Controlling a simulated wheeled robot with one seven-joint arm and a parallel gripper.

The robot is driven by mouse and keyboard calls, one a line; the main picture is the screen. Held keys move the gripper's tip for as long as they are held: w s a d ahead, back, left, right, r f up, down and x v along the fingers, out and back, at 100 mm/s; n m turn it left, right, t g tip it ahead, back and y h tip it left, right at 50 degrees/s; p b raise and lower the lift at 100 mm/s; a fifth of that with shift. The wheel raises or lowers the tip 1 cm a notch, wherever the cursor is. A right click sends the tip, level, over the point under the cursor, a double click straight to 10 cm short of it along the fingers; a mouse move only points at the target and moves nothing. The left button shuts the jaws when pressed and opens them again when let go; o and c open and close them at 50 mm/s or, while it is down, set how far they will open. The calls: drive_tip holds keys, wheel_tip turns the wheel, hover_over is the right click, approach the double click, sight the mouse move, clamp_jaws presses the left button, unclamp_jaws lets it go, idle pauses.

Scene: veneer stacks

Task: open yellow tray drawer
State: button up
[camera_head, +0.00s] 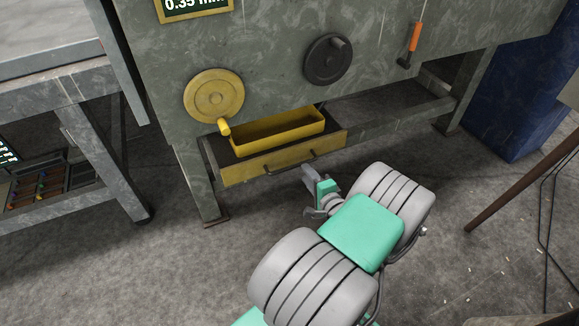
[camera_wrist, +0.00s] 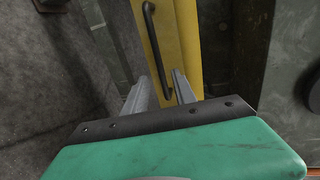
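The yellow drawer front (camera_head: 258,166) sits low under the grey machine, with a dark bar handle (camera_head: 290,163) across it. A yellow tray (camera_head: 280,133) stands behind the front, its inside partly visible from above. My gripper (camera_head: 310,188) is just in front of the drawer, near the handle's right end. In the wrist view, the handle (camera_wrist: 151,38) runs up the yellow front (camera_wrist: 183,40). My gripper (camera_wrist: 162,80) has its two fingers apart, with the handle's lower end showing between them. I cannot tell whether the fingers touch the handle.
A yellow handwheel (camera_head: 213,96) and a black handwheel (camera_head: 327,59) are on the machine above the drawer. A machine leg (camera_head: 203,185) stands left of it. A blue cabinet (camera_head: 520,95) is at the right. The floor (camera_head: 170,270) at the lower left is clear.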

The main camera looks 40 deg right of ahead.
sight(299, 164)
drive_tip(key=b+x, duration=0.1)
drive_tip(key=x, duration=0.5)
drive_tip(key=shift+w, duration=0.3)
drive_tip(key=shift+c, duration=0.4)
clamp_jaws()
idle(0.6)
